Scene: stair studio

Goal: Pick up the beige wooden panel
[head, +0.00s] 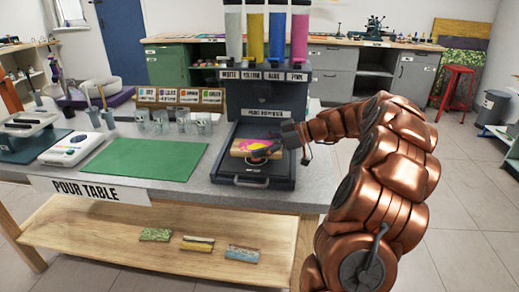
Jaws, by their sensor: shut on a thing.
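The beige wooden panel (241,150) is in the head view at the dark paint dispenser (265,112), above its base tray (252,183). Pink and yellow paint covers part of its top. My gripper (266,150) reaches in from the right and is shut on the panel at its right side. The fingers partly hide the panel's right edge. I cannot tell whether the panel still touches what is under it.
A green mat (147,160) lies left of the dispenser on the pour table (207,181). Several clear cups (160,121) stand behind the mat, and a white scale (72,148) stands left of it. Several small panels (198,243) lie on the lower shelf.

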